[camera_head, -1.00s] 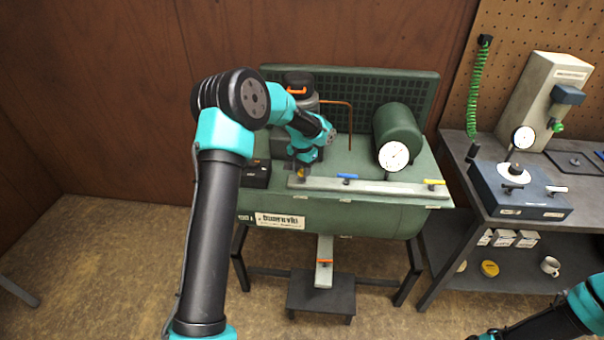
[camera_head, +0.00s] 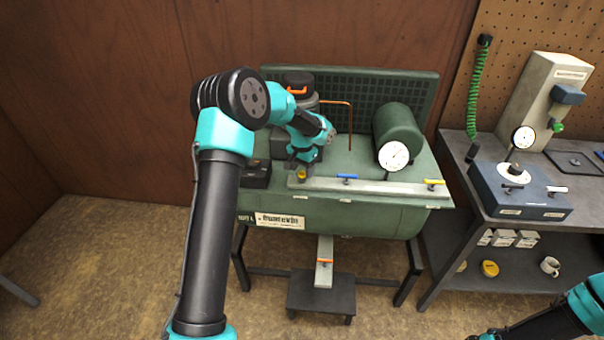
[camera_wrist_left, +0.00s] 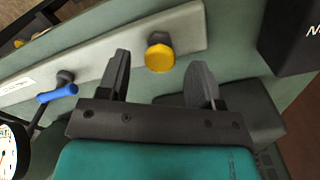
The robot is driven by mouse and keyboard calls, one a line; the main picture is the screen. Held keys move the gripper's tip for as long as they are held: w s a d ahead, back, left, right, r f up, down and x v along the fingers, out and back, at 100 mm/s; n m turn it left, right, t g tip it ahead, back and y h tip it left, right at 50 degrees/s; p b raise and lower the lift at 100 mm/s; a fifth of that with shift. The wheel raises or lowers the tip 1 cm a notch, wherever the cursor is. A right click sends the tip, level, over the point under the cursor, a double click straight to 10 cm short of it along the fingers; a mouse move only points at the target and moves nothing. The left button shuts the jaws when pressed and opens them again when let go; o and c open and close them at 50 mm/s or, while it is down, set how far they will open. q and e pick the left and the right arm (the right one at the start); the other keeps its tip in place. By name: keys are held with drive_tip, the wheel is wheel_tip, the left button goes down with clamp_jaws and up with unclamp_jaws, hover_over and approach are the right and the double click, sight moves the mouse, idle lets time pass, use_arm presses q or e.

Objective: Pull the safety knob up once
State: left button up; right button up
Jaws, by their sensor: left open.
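The yellow safety knob (camera_head: 301,175) sits at the left end of the pale grey rail on top of the green compressor. My left gripper (camera_head: 303,166) is right by the knob at the rail's left end. In the left wrist view its two dark fingers (camera_wrist_left: 160,68) are spread apart, with the knob showing in the gap near the fingertips. My right gripper is out of the picture.
A blue-handled valve (camera_head: 347,177) and a yellow-handled valve (camera_head: 434,182) stand along the same rail (camera_head: 390,188). A white dial gauge (camera_head: 393,156) stands behind it. A dark box (camera_head: 257,175) is left of the knob. A copper pipe (camera_head: 350,125) rises behind.

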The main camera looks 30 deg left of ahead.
use_arm(q)
drive_tip(key=shift+r, duration=0.15)
idle(0.5)
wheel_tip(320, 180, up, 8)
idle(1.1)
drive_tip(key=s+f+n, duration=0.1)
drive_tip(key=f, duration=0.1)
drive_tip(key=s+f+n+h, duration=0.1)
drive_tip(key=s+f, duration=0.1)
drive_tip(key=f, duration=0.1)
drive_tip(key=s+d+f+t+h, duration=0.1)
drive_tip(key=s+f, duration=0.1)
drive_tip(key=shift+d+f+n, duration=0.1)
drive_tip(key=shift+f+n, duration=0.2)
drive_tip(key=shift+n, duration=0.1)
drive_tip(key=s+d+f+h, duration=0.1)
drive_tip(key=s+d+f, duration=0.4)
drive_tip(key=f, duration=0.2)
drive_tip(key=s+d+f+h, duration=0.1)
drive_tip(key=s+d+f, duration=0.3)
drive_tip(key=f, duration=0.3)
drive_tip(key=s+d+f, duration=0.4)
drive_tip(key=s, duration=0.4)
drive_tip(key=s+d+f, duration=0.4)
drive_tip(key=s, duration=0.5)
drive_tip(key=shift+s+d, duration=0.1)
